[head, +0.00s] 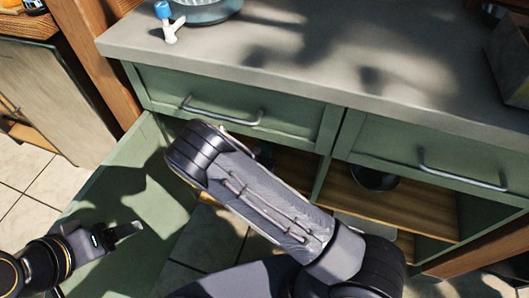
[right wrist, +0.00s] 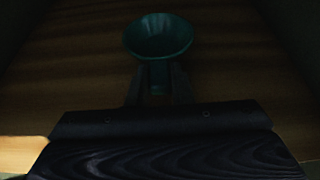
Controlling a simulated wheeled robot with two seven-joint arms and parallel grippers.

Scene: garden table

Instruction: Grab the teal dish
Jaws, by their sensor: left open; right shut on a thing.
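The teal dish (right wrist: 158,30) shows in the right wrist view, on or just above a dark wooden cabinet shelf (right wrist: 235,70). My right gripper (right wrist: 159,78) is shut on the near side of the dish, with teal showing between its two fingers. In the head view my right arm covers part of the open lower cabinet, and its gripper and the dish are hidden there. My left gripper (head: 130,229) is open and empty at the lower left, in front of the open green cabinet door (head: 135,190).
Two closed green drawers have metal handles (head: 462,178). A dark bowl (head: 375,180) stands on the right shelf. Shadow darkens the shelf interior.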

